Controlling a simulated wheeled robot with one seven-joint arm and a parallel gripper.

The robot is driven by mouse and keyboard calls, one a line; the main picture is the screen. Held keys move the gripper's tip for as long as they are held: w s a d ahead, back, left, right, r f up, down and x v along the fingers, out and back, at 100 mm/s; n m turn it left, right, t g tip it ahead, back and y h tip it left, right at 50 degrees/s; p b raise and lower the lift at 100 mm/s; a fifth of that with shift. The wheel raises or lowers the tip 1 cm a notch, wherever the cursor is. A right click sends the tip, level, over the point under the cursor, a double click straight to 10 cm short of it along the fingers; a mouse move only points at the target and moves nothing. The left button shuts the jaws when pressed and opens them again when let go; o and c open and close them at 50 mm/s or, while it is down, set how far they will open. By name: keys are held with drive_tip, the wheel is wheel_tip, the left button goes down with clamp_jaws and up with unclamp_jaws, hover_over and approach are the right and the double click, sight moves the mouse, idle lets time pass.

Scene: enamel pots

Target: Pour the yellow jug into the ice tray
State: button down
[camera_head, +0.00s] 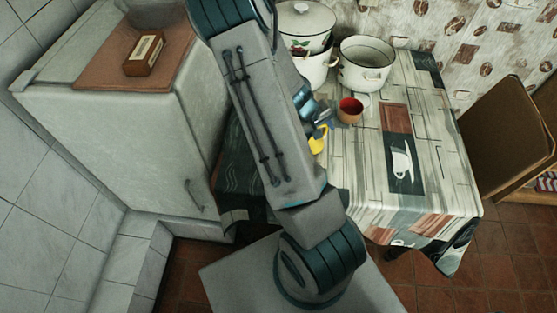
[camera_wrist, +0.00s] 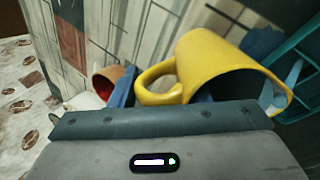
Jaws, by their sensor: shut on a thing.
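The yellow jug (camera_wrist: 215,62) fills the middle right of the wrist view, tipped over with its mouth facing down and right. My gripper (camera_wrist: 160,92) is shut on the jug at its handle; its fingers are partly hidden. In the head view the yellow jug (camera_head: 318,140) shows only partly beside my arm, above the table. A teal, frame-like thing (camera_wrist: 301,50) at the right edge of the wrist view may be the ice tray, but I cannot tell. Pale blue patches show by the jug's mouth; I cannot tell what they are. My arm hides that area in the head view.
An orange-brown cup with a red inside (camera_head: 350,109) stands on the table close to the jug. White enamel pots (camera_head: 366,64) stand at the back. The patterned tablecloth (camera_head: 440,140) is clear at right. A chair (camera_head: 510,135) stands right; a white cabinet (camera_head: 130,120) stands left.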

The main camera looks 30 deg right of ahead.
drive_tip(key=shift+w+a+r+h+b, duration=0.1)
drive_tip(key=shift+a+r+h+b, duration=0.1)
drive_tip(key=shift+a+h, duration=0.2)
drive_tip(key=shift+a+r+h+b, duration=0.1)
drive_tip(key=shift+a+h+b, duration=0.05)
drive_tip(key=shift+a+h, duration=0.2)
drive_tip(key=shift+f, duration=0.1)
drive_tip(key=shift+h, duration=0.25)
drive_tip(key=shift+a+h+b, duration=0.35)
drive_tip(key=shift+h+b, duration=0.05)
drive_tip(key=shift+w+a+r+g+h+b, duration=0.1)
drive_tip(key=shift+a+r+g+h+b, duration=0.2)
drive_tip(key=shift+h+b, duration=0.4)
drive_tip(key=shift+a+r+h+b, duration=0.1)
drive_tip(key=shift+a+h+b, duration=0.3)
drive_tip(key=shift+h, duration=0.5)
drive_tip(key=shift+a+r+h+b, duration=0.35)
drive_tip(key=shift+a+r+h, duration=0.1)
drive_tip(key=shift+h, duration=0.35)
